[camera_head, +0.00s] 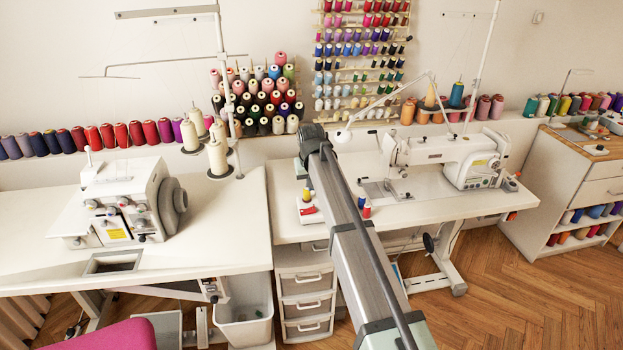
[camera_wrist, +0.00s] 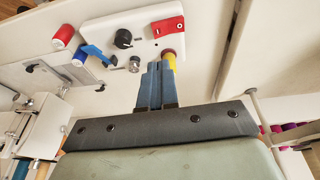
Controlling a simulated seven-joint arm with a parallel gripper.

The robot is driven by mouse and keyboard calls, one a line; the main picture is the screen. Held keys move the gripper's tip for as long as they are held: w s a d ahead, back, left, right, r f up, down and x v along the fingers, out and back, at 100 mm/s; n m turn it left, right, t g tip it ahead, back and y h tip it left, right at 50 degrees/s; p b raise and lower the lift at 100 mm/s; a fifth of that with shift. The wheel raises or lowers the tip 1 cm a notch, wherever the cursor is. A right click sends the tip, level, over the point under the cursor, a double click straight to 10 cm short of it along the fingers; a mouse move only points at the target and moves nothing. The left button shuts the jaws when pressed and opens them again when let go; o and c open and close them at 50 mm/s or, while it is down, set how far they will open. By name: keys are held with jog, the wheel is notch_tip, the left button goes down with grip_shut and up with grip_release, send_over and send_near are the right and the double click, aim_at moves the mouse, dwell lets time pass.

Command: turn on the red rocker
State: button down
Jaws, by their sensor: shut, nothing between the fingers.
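The red rocker (camera_wrist: 168,26) sits on the corner of a white panel (camera_wrist: 145,40) in the wrist view. In the head view a red part (camera_head: 311,216) shows on a small white box (camera_head: 305,205) on the sewing table, left of my arm. My gripper (camera_wrist: 155,66) is shut and empty, its tips at the panel's near edge, apart from the rocker in the picture. A yellow part with a reddish end (camera_wrist: 169,57) is beside and partly behind the fingertips. In the head view I cannot make out my fingers clearly.
The panel also carries a black knob (camera_wrist: 123,39), a metal knob (camera_wrist: 135,63) and a blue lever (camera_wrist: 95,52). A red spool (camera_wrist: 63,35) and blue spool (camera_wrist: 80,55) stand nearby. The sewing machine (camera_head: 445,155) is to the right, the overlock machine (camera_head: 120,200) to the left.

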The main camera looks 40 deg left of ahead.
send_over(314, 208)
jog(key=s, duration=0.1)
notch_tip(314, 208, down, 7)
jog(key=shift+s+d+r, duration=0.1)
jog(key=shift+r, duration=0.1)
jog(key=shift+d+f, duration=0.1)
jog(key=shift+f, duration=0.8)
jog(key=shift+w+d+f+g+y, duration=0.25)
jog(key=shift+w+f+g+y, duration=0.05)
jog(key=shift+w+f, duration=0.05)
jog(key=shift+f, duration=0.15)
jog(key=shift+s+a, duration=0.1)
jog(key=shift+a, duration=0.05)
jog(key=shift+s+a+r, duration=0.3)
jog(key=shift+s+a, duration=0.1)
